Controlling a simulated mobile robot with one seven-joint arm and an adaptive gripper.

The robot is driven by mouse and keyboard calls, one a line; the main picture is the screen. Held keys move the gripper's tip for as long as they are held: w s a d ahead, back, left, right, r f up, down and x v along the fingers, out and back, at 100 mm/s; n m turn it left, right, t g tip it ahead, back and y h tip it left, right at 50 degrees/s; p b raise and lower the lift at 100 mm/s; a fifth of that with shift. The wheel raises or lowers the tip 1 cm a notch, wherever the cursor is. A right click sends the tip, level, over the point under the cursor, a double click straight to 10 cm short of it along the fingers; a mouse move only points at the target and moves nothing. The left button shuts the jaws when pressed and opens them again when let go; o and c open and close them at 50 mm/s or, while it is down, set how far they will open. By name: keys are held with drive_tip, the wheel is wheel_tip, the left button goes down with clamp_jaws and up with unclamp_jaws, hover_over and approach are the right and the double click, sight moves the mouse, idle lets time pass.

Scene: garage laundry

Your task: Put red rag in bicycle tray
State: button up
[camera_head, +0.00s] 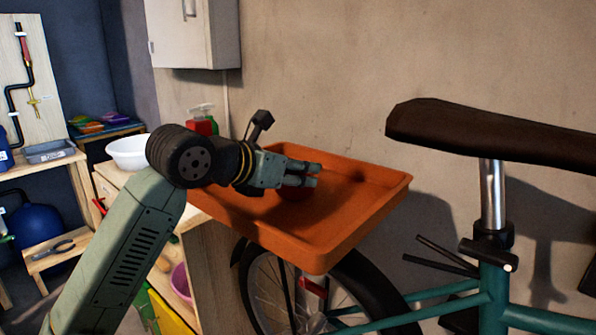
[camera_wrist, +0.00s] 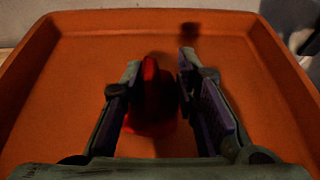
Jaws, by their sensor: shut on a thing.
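The bicycle tray (camera_head: 343,240) is a shallow orange tray mounted over the bicycle's rear wheel. My gripper (camera_head: 315,175) reaches over the tray from the left, with its fingers inside the rim's outline. The red rag (camera_wrist: 150,112) is between my fingers in the wrist view, and my gripper is shut on it. The rag (camera_head: 292,193) shows as a small dark red patch below the fingers in the head view. The orange tray floor spreads around and beneath it in the wrist view. Whether the rag touches the floor is unclear.
The bicycle saddle (camera_head: 490,125) and seat post (camera_head: 493,195) stand right of the tray. A white basin (camera_head: 127,152) and a red spray bottle (camera_head: 202,125) are on the bench at left. A wall cabinet (camera_head: 195,35) hangs above. Most of the tray floor looks clear.

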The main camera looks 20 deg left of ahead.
drive_tip(key=o, duration=1.1)
